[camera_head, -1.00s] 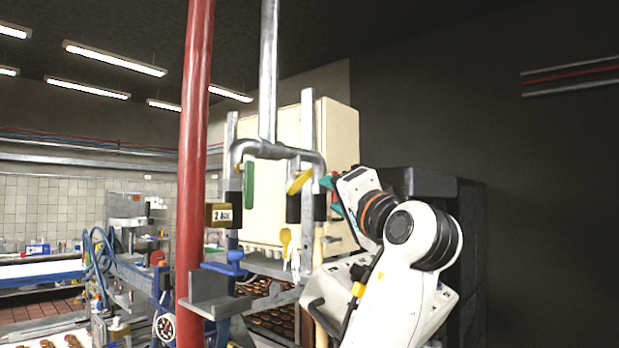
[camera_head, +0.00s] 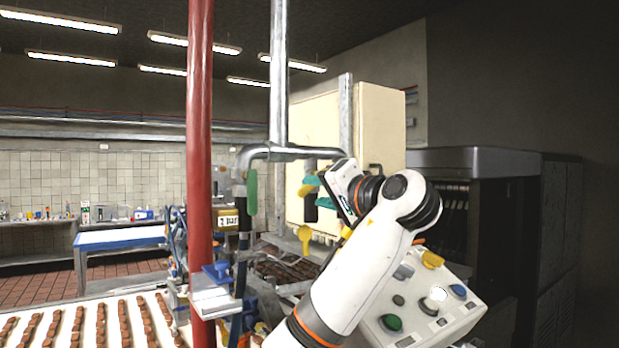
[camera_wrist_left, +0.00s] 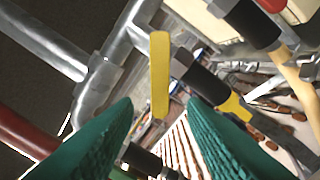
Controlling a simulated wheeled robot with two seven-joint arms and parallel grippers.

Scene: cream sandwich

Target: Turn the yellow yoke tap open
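The yellow tap handle (camera_wrist_left: 160,75) shows in the left wrist view as a flat upright bar in front of the grey pipe yoke (camera_wrist_left: 95,85). In the head view the yoke (camera_head: 285,153) hangs from a vertical pipe, and the yellow handle (camera_head: 307,189) is partly hidden by my gripper. My left gripper (camera_head: 318,192) is at the right branch of the yoke. Its teal fingers (camera_wrist_left: 160,110) are open, one on each side of the handle's lower end, with visible gaps. A green handle (camera_head: 253,191) hangs on the yoke's left branch. My right gripper is in neither view.
A red post (camera_head: 200,120) stands left of the yoke. A cream cabinet (camera_head: 380,125) is behind it. A control panel (camera_head: 455,315) with coloured knobs is at the lower right. A conveyor (camera_head: 150,310) with rows of brown pieces is at the lower left.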

